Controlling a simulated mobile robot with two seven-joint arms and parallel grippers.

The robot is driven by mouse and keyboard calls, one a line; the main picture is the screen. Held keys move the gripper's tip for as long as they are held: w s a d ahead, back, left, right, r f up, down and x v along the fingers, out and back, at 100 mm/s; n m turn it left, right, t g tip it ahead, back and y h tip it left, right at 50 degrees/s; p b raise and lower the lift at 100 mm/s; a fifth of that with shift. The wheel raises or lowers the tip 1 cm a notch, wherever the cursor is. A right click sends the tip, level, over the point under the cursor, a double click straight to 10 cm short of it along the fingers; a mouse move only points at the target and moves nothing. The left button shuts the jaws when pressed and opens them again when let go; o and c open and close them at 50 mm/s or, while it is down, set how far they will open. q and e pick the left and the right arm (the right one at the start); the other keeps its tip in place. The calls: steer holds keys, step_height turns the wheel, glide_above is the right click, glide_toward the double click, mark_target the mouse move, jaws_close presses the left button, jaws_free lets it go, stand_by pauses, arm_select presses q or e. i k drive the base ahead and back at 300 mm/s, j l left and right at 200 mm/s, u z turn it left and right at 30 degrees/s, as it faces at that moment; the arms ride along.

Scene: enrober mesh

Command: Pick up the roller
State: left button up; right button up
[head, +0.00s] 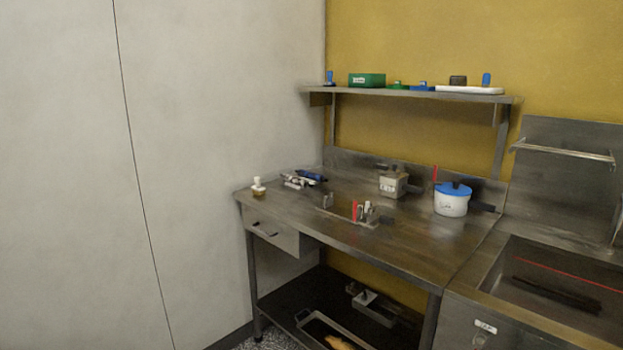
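I cannot tell for sure which item is the roller. A dark blue and black elongated item (311,176) lies at the back left of the steel workbench (420,240). Small white and dark pieces (295,181) lie just in front of it. A small white-topped item with a brown base (258,187) stands at the bench's left corner. Neither of my grippers is in view.
On the bench are a holder with red and white tools (362,212), a beige box (393,183) and a white pot with blue lid (452,201). A shelf (420,94) hangs above. A sink (560,285) is at right; trays lie below.

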mark_target(292, 179)
steer(key=i+j+u, duration=0.25)
steer(key=i, duration=0.45)
steer(key=i+u, duration=0.3)
steer(key=i, duration=0.35)
